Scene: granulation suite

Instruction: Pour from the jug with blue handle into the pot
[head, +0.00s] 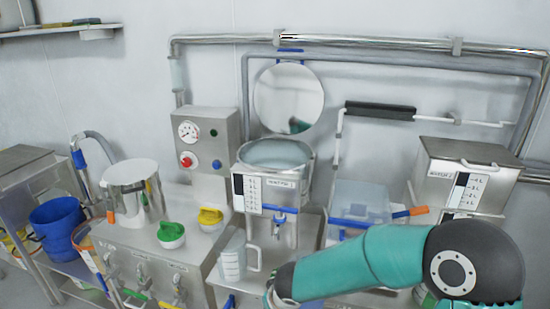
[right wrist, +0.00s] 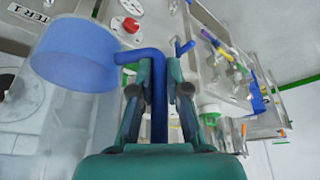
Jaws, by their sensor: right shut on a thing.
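The jug with blue handle (right wrist: 75,58) shows at the left of the right wrist view, with a wide blue band and a clear body. Its blue handle runs between the fingers of my right gripper (right wrist: 158,88), which is shut on it. In the head view my teal right arm reaches in from the right; its gripper (head: 275,297) is at the bottom edge and the held jug cannot be made out. A shiny steel pot (head: 150,205) stands on the steel unit at the left, well away from the gripper. My left gripper is not in view.
A steel tank (head: 250,215) with a level scale and tap stands mid-bench. A clear jug (head: 231,262) is below it. A blue bucket (head: 58,226) is far left; another tank (head: 466,165) is right.

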